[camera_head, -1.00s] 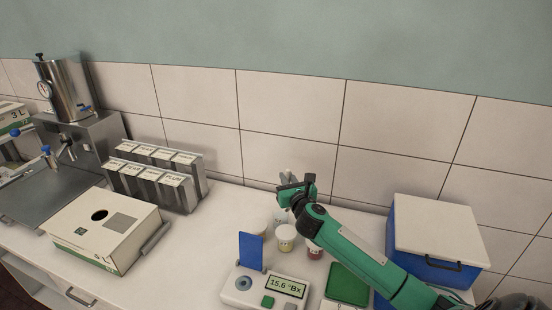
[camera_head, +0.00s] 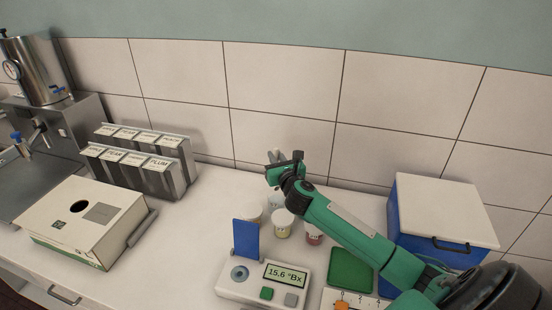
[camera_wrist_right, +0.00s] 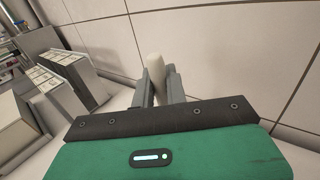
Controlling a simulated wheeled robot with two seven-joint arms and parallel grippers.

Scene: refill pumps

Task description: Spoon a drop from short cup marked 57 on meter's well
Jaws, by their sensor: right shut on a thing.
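The meter (camera_head: 262,284) stands at the front of the counter, its screen reading 15.6 °Bx. Its round well (camera_head: 239,272) is at the left of its top, and a blue flap (camera_head: 246,240) stands upright behind it. Behind the meter are short cups: one with yellowish contents (camera_head: 283,224), one with reddish contents (camera_head: 314,235), and one partly hidden by the flap (camera_head: 253,213). I cannot read their marks. My right gripper (camera_head: 275,160) is above and behind the cups. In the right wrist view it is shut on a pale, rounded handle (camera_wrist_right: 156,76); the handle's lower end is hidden. My left gripper is out of view.
A green pad (camera_head: 350,269) lies right of the meter. A blue box with a white lid (camera_head: 445,212) stands at the right. A carton (camera_head: 78,222), labelled dispensers (camera_head: 140,160) and a steel machine (camera_head: 42,75) are at the left. Counter between carton and meter is clear.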

